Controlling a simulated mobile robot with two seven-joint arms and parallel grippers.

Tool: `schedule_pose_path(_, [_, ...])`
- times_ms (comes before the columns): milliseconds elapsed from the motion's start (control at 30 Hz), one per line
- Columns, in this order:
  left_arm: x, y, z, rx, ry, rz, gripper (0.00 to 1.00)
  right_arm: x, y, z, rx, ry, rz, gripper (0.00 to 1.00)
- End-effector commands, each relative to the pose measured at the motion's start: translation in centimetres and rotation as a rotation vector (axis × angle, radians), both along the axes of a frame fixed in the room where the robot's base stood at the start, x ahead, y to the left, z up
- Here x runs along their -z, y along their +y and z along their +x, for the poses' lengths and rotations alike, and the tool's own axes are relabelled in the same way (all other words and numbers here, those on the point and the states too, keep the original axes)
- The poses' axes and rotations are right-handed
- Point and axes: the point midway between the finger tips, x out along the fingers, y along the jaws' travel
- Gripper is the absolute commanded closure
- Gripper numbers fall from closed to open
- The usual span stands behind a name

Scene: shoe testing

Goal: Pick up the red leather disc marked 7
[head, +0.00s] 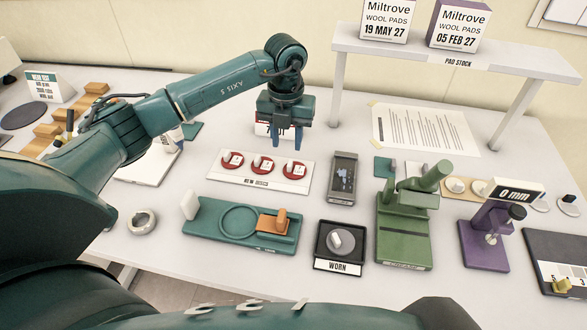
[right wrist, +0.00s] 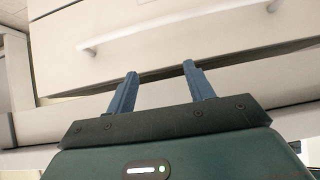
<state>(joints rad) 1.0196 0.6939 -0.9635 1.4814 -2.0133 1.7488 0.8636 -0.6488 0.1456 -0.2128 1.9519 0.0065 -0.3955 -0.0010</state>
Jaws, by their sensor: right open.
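Three red discs with small white labels lie in a row on a white tray (head: 226,179): a left disc (head: 231,162), a middle disc (head: 261,167) and a right disc (head: 292,171). Their numbers are too small to read, so I cannot tell which is marked 7. My left gripper (head: 287,142) points down above the tray's back edge, near the middle and right discs. Its blue fingers are apart with nothing seen between them. My right gripper (right wrist: 160,70) is open and empty in the right wrist view, before a pale panel with a white bar handle (right wrist: 180,27).
A green machine (head: 403,235) and purple gauge (head: 484,245) stand right. A raised white shelf (head: 455,60) spans the back.

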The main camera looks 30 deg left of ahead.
Motion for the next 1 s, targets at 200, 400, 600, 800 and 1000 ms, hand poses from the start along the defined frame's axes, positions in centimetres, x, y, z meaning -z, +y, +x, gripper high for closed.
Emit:
schedule_pose_path(200, [1.9,-0.1,0.0,0.002,-0.001,-0.003,0.65,0.1,0.2,0.3,0.008,-0.016,0.015,0.47])
schedule_pose_path(400, [4.3,-0.4,0.2,0.003,0.0,-0.003,0.65,1.3,0.4,0.3,0.011,-0.025,0.025,0.47])
schedule_pose_path(600, [6.9,-0.5,0.3,0.002,-0.001,-0.004,0.65,1.6,1.2,0.6,-0.01,-0.059,0.041,0.47])
schedule_pose_path(800, [6.8,-0.5,0.3,0.003,-0.002,-0.004,0.65,0.8,1.5,0.5,-0.033,-0.071,0.038,0.47])
schedule_pose_path(1000, [6.8,-0.5,0.3,0.003,-0.002,-0.004,0.77,0.8,1.5,0.6,-0.033,-0.071,0.039,0.47])
